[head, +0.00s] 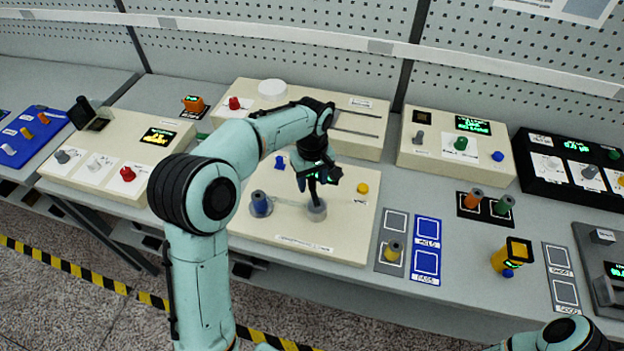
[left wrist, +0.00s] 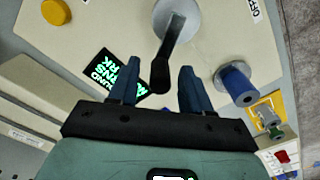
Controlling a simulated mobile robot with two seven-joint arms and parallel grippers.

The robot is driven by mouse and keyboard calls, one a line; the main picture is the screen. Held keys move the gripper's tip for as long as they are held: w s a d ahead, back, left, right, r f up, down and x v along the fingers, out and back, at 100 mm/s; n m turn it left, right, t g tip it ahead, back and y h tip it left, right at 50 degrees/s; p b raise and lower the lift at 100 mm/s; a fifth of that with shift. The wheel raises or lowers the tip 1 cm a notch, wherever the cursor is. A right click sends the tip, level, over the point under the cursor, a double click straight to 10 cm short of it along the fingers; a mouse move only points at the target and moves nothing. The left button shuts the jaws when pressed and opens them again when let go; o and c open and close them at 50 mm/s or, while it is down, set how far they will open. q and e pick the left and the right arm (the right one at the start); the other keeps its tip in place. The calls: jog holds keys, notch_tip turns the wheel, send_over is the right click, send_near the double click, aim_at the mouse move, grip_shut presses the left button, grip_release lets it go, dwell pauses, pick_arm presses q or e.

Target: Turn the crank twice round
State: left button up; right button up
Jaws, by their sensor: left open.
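The crank (head: 317,211) stands on the cream winding panel (head: 335,245) at the middle of the head view. In the left wrist view it is a grey disc with a grey arm (left wrist: 174,38) and a dark handle (left wrist: 160,76). My left gripper (head: 318,184) is open above the crank, pointing down. In the left wrist view its two fingers (left wrist: 158,68) stand either side of the handle's end, with gaps on both sides. A blue spindle (head: 260,204) stands left of the crank; it also shows in the left wrist view (left wrist: 236,82). My right gripper is out of view.
A yellow button (head: 362,188) and a blue knob (head: 280,162) sit on the same panel. A lit display with green text (left wrist: 117,75) lies close to the fingers in the left wrist view. Grey and blue pads (head: 426,232) lie to the right, one bearing a yellow spool (head: 393,252).

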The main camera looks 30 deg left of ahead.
pick_arm(q)
jog(key=shift+f, duration=0.1)
grip_shut()
jog(key=shift+w+d+m, duration=0.1)
jog(key=shift+m, duration=0.2)
